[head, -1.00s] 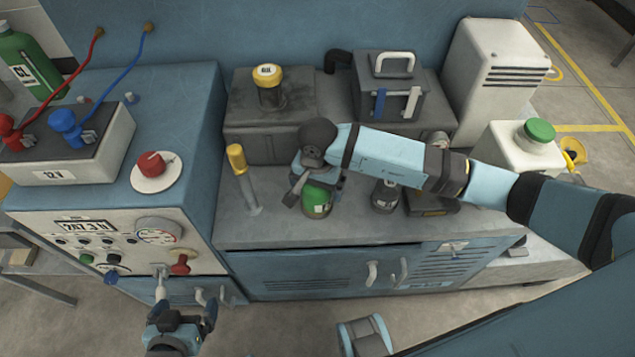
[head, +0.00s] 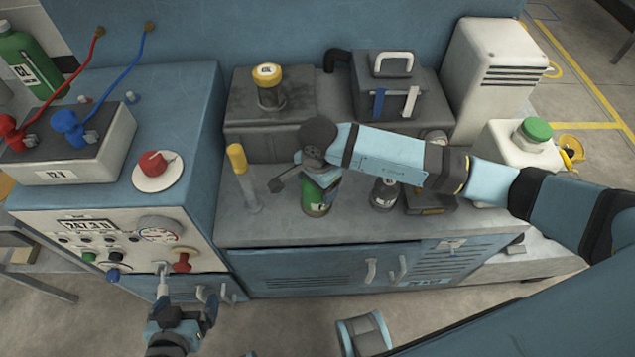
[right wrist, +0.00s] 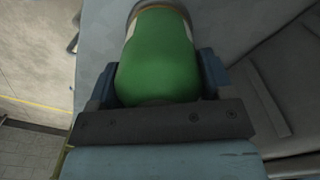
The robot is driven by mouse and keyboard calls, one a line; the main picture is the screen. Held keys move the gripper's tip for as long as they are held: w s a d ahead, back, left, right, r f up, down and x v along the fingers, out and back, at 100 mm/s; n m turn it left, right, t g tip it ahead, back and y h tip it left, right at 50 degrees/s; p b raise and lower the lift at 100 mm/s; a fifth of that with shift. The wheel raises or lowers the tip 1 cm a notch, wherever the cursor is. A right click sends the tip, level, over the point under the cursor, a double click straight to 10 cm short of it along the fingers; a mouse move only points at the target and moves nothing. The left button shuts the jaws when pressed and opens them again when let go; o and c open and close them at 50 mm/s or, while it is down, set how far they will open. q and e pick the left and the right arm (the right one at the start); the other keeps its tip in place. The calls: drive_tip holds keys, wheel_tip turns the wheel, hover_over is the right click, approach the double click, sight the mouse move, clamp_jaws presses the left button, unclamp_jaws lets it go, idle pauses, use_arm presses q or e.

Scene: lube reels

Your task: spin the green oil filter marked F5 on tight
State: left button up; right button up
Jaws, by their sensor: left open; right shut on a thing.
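The green oil filter (head: 317,205) stands upright at the front of the grey bench top, with a pale label low on its side. Its F5 mark is not readable. My right gripper (head: 318,180) is over it from above, its jaws largely hidden by my wrist. In the right wrist view the green filter (right wrist: 158,55) fills the space between the two jaws, which are shut on it. I cannot tell whether its lower end touches the bench. My left gripper (head: 187,310) is open and empty, low in front of the test console.
A dark filter (head: 385,192) stands right of the green one, and a yellow-handled tool (head: 240,175) stands to the left. Behind is a dark block (head: 245,130) bearing a yellow-topped black cylinder (head: 268,88). The console (head: 110,235) with gauge and knobs bounds the left.

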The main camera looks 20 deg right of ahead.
drive_tip(key=m+p, duration=0.1)
drive_tip(key=m, duration=0.2)
drive_tip(key=shift+r, duration=0.1)
drive_tip(key=shift+m, duration=1.1)
drive_tip(key=o, duration=1.1)
